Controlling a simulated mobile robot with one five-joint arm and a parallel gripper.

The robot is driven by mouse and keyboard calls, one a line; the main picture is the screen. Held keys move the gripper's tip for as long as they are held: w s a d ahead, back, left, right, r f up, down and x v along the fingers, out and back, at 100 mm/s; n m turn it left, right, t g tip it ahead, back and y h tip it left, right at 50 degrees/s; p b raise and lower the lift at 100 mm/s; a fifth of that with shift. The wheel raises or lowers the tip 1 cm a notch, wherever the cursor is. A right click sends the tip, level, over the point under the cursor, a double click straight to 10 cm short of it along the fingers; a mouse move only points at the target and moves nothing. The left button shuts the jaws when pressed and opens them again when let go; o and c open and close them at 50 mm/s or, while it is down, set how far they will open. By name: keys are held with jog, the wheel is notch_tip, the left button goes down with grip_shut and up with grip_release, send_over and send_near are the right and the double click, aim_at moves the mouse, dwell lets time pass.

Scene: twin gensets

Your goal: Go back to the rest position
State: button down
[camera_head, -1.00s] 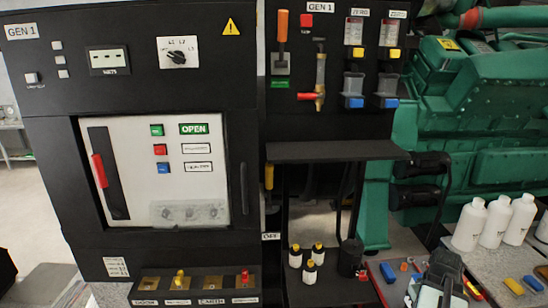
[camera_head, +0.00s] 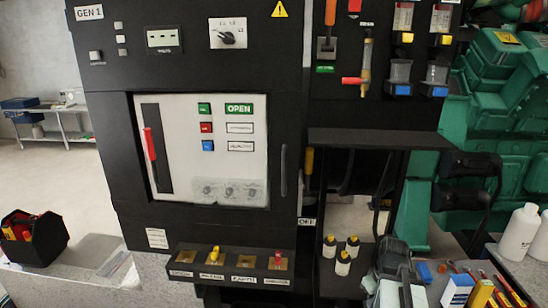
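My arm's end with my gripper (camera_head: 394,268) shows at the bottom edge, right of centre, as a dark grey shape over a lighter grey part. Its fingers cannot be made out, so I cannot see whether it is open or holds anything. It appears in front of the bench at the right of the black GEN 1 cabinet (camera_head: 205,70). The cabinet's pale breaker panel (camera_head: 225,170) shows a green OPEN label and a red handle (camera_head: 150,145) on a dark slot.
A black tool tote (camera_head: 50,242) sits at far left. Open floor (camera_head: 60,185) lies behind it.

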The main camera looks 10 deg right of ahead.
jog(key=a+f+m+b, duration=0.1)
jog(key=a+f, duration=0.1)
jog(key=a, duration=0.9)
jog(key=w+a+f+m+g+b, duration=0.1)
jog(key=a+f+b, duration=0.1)
jog(key=a, duration=0.8)
jog(key=shift+w+a+m, duration=0.2)
jog(key=shift+a+m, duration=0.1)
jog(key=shift+a, duration=0.05)
